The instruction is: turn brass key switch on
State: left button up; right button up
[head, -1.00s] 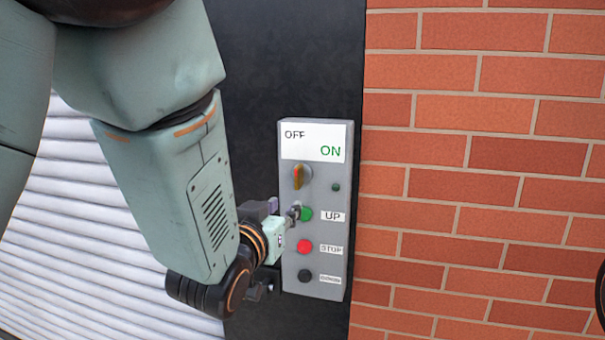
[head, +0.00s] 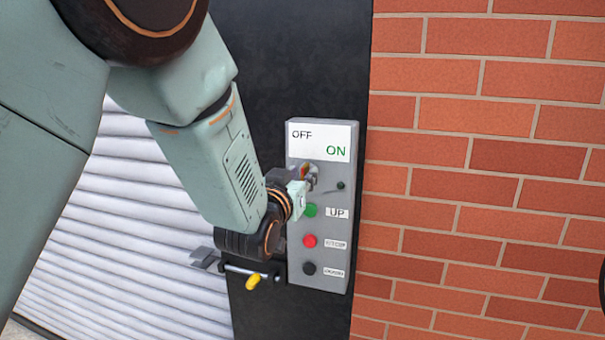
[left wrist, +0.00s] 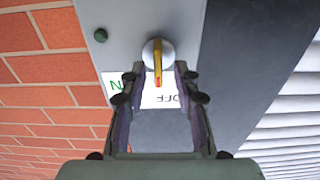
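The key switch is a round knob with a yellow, red-tipped bar (left wrist: 158,60), on a grey control box (head: 320,275). In the left wrist view, which is upside down, the red tip points at the white OFF/ON label (left wrist: 160,98). In the head view the label (head: 320,140) is above the switch (head: 305,168), which my gripper partly hides. My left gripper (left wrist: 158,78) is open, its fingers on either side of the knob; I cannot tell if they touch it. It also shows in the head view (head: 309,180). My right gripper is not in view.
Below the switch are a green UP button (head: 310,210), a red button (head: 310,241) and a black button (head: 309,269). A small dark green lamp (head: 340,185) is beside it. A yellow-handled bar (head: 253,282) is at lower left. A brick wall (head: 480,200) is right.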

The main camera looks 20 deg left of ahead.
pick_arm(q)
jog(key=shift+w+d, duration=0.3)
jog(key=shift+a+f, duration=0.15)
jog(key=shift+a, duration=0.2)
jog(key=shift+c, duration=0.9)
jog(key=shift+a, duration=0.1)
jog(key=shift+c, duration=0.8)
jog(key=shift+s+d, duration=0.1)
jog(key=shift+d, duration=0.3)
grip_shut()
jog(key=shift+a, duration=0.2)
